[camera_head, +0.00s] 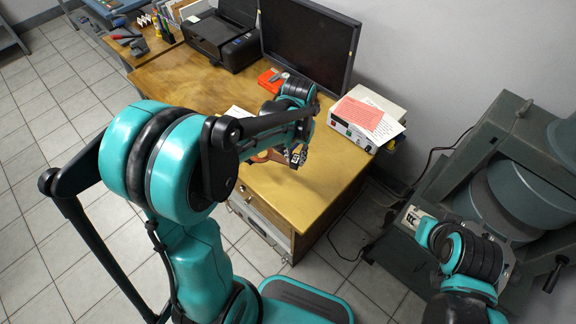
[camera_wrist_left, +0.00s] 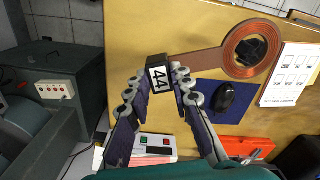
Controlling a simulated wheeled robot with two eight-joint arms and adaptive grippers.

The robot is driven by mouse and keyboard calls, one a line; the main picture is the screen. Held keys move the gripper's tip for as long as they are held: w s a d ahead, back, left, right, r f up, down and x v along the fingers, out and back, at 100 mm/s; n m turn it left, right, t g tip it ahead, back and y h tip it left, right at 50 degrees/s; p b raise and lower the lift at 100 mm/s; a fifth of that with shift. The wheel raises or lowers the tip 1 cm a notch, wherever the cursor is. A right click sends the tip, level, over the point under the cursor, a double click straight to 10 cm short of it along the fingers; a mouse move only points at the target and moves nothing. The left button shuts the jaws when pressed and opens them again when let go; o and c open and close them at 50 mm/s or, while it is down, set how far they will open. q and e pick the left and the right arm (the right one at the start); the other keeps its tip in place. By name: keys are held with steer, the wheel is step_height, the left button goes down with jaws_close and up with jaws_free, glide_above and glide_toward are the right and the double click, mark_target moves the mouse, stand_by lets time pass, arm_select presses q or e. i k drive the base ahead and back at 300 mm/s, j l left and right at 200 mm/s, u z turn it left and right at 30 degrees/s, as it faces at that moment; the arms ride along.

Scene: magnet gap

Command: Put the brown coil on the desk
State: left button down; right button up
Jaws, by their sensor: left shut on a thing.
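My left gripper (camera_head: 297,156) is above the front part of the wooden desk (camera_head: 310,200). In the left wrist view its fingers (camera_wrist_left: 180,78) are shut on a black block marked 44 (camera_wrist_left: 159,76). A flat brown strip runs from this block to the round brown coil (camera_wrist_left: 234,50), which has an open middle. The coil shows over the desk top (camera_wrist_left: 130,35); whether it touches it I cannot tell. In the head view my arm hides most of the coil (camera_head: 260,157). My right arm shows at the lower right, but its gripper is not visible.
A monitor (camera_head: 308,42), a printer (camera_head: 222,38) and a power supply with papers (camera_head: 368,115) stand toward the desk's back. A red item (camera_head: 270,80) lies near the monitor. A mouse (camera_wrist_left: 224,97) lies on a blue mat. A large grey machine (camera_head: 500,170) stands at right.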

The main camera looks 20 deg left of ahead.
mark_target(305, 176)
steer(key=j+z, duration=0.4)
steer(key=j, duration=0.15)
steer(key=k+j+z, duration=0.1)
steer(key=j+z, duration=0.35)
steer(key=k+j+z, duration=0.2)
steer(key=j+z, duration=0.2)
steer(key=j, duration=0.2)
